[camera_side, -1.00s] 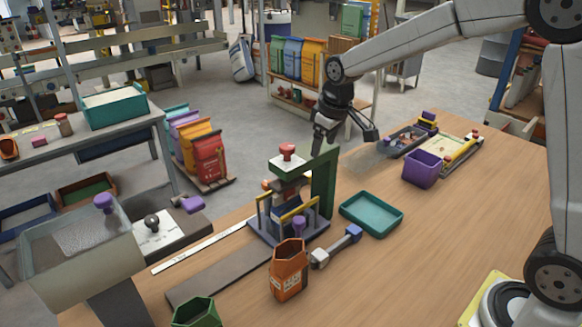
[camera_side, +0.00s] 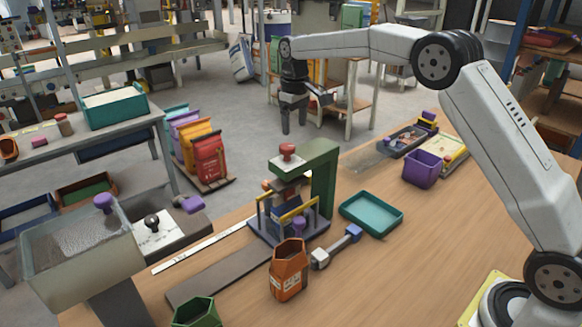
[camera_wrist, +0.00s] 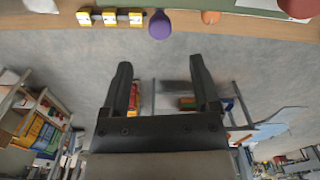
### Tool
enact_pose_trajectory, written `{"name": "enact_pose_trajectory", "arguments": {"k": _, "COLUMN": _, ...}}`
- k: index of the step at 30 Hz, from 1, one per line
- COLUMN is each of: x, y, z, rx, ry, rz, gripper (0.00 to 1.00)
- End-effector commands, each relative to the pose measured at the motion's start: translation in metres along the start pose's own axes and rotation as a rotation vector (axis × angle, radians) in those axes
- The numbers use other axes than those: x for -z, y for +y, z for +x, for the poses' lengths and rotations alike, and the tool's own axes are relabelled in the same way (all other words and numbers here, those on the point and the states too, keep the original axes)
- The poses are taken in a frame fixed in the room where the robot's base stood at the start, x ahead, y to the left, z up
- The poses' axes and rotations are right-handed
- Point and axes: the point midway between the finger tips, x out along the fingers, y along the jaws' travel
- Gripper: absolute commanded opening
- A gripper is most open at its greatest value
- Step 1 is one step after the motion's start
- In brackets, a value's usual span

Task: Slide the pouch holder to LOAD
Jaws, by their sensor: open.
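The pouch holder (camera_side: 270,232) is a dark blue-grey tray with yellow side bars and a purple knob (camera_side: 298,224). It stands under the green press (camera_side: 325,180), which has a red knob on top and hides part of it. A grey track (camera_side: 215,278) runs from it toward the front left. No LOAD marking is legible. My gripper (camera_side: 294,122) hangs above and beyond the press in the side view, clear of everything. In the wrist view my gripper (camera_wrist: 161,78) shows two spread fingers with nothing between them.
A glass-sided hopper (camera_side: 82,240) stands at the front left. A purple bin (camera_side: 422,169) is farther right. The table's right part is clear.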

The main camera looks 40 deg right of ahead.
Motion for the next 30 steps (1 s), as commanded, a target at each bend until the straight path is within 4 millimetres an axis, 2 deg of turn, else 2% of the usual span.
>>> {"name": "enact_pose_trajectory", "arguments": {"k": 8, "x": 0.001, "y": 0.001, "z": 0.001, "rx": 0.001, "ry": -0.004, "rz": 0.001, "gripper": 0.79}}
{"name": "enact_pose_trajectory", "arguments": {"k": 14, "x": 0.001, "y": 0.000, "z": 0.010, "rx": 0.002, "ry": -0.006, "rz": 0.001, "gripper": 0.79}}
{"name": "enact_pose_trajectory", "arguments": {"k": 30, "x": 0.001, "y": 0.000, "z": 0.070, "rx": 0.002, "ry": -0.005, "rz": 0.000, "gripper": 0.79}}
